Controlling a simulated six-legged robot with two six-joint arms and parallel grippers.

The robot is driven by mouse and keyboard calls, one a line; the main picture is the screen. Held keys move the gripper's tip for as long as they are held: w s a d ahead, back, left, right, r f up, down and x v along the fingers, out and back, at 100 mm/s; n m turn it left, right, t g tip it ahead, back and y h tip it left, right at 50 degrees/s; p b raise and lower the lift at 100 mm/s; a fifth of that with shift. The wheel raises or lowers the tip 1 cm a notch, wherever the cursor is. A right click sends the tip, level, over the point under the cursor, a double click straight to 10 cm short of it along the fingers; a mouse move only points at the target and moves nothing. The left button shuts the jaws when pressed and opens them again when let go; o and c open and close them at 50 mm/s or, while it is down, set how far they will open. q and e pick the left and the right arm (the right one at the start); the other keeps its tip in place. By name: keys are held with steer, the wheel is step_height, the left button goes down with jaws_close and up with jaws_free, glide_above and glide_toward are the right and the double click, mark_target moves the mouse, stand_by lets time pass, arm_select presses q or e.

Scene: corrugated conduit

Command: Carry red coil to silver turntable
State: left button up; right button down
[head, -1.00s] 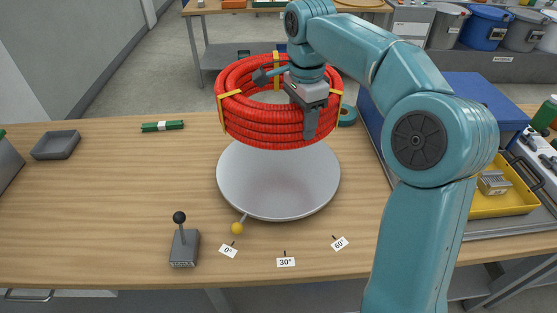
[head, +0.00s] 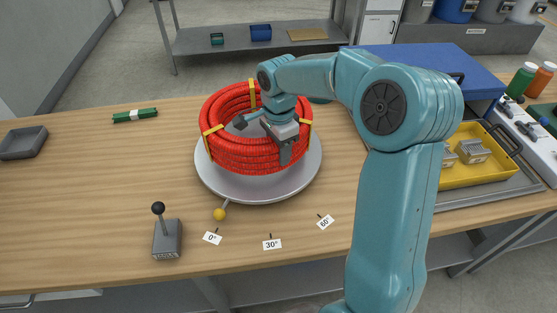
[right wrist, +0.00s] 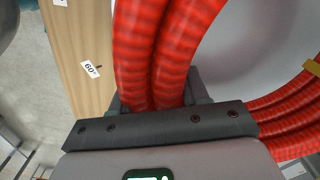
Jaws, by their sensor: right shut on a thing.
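The red coil (head: 250,160) is a thick ring of corrugated conduit bound with yellow ties. It is level over the silver turntable (head: 215,180), a round grey disc on the wooden bench. Its underside is at or very near the disc; I cannot tell whether it touches. My right gripper (head: 285,150) is shut on the near right side of the coil's ring. In the right wrist view the red tubes (right wrist: 160,50) run between the fingers of the right gripper (right wrist: 160,95). My left gripper is not in view.
A yellow-knobbed pointer (head: 219,214) sticks out from the turntable's front, near angle labels (head: 272,244). A lever box (head: 167,240) stands front left. A grey tray (head: 22,143) and green item (head: 135,115) lie left. A yellow bin (head: 470,173) stands right. The left bench is mostly clear.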

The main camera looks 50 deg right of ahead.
step_height(320, 180, down, 3)
steer(key=shift+f, duration=0.1)
steer(key=shift+d+f, duration=0.1)
steer(key=shift+f, duration=0.4)
steer(key=c, duration=1)
jaws_free()
steer(key=shift+f, duration=0.2)
steer(key=o, duration=0.4)
steer(key=shift+o, duration=0.2)
steer(key=shift+r, duration=0.1)
